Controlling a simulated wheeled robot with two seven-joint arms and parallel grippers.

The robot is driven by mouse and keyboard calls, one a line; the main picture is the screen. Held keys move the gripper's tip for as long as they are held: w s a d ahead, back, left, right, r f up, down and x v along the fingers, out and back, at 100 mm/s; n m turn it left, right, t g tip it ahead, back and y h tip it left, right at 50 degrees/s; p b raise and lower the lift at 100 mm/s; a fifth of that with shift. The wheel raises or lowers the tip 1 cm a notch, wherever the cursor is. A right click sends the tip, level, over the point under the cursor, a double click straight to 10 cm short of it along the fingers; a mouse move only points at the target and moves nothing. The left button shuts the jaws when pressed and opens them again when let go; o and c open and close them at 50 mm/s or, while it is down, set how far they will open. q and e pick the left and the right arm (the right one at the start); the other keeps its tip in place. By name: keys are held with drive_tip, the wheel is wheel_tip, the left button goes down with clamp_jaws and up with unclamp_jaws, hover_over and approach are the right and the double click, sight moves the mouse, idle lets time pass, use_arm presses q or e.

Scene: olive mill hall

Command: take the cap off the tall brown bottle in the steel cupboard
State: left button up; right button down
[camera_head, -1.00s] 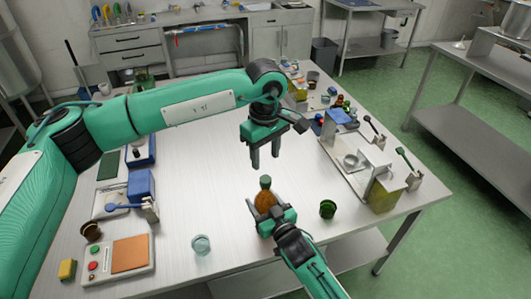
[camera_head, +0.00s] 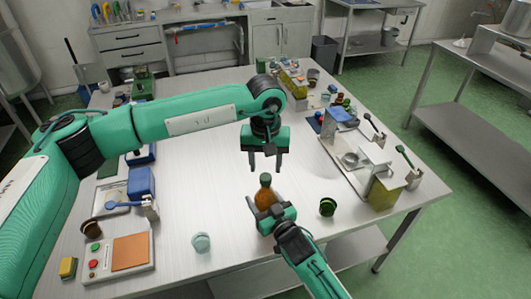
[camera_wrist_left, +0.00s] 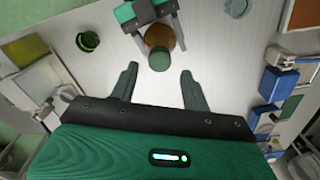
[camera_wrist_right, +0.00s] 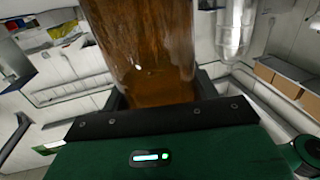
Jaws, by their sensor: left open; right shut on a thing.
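The brown bottle (camera_head: 264,198) stands upright over the table, with a dark green cap (camera_head: 265,179) on its top. My right gripper (camera_head: 268,211) is shut around the bottle's body, whose amber glass (camera_wrist_right: 152,50) fills the upper middle of the right wrist view. My left gripper (camera_head: 265,169) is open and empty, pointing down just above the cap. In the left wrist view the cap (camera_wrist_left: 159,58) lies between and a little beyond the open fingertips, apart from them. Whether the bottle's base touches the table is hidden.
A dark green cup-like thing (camera_head: 327,207) stands right of the bottle and a clear glass (camera_head: 201,243) to its left. A button panel (camera_head: 118,257) and blue boxes (camera_head: 141,184) line the left side. A rack (camera_head: 352,155) stands right. The table's middle is clear.

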sight(265, 176)
use_arm(q)
drive_tip(key=shift+f, duration=2.1)
drive_tip(key=shift+c, duration=0.4)
drive_tip(key=c, duration=0.9)
drive_tip(key=n, duration=0.6)
clamp_jaws()
drive_tip(key=n, duration=1.2)
drive_tip(key=shift+r+n, duration=0.1)
drive_tip(key=shift+n, duration=0.2)
drive_tip(key=n, duration=0.4)
drive_tip(key=shift+n, duration=0.3)
drive_tip(key=n, duration=1.3)
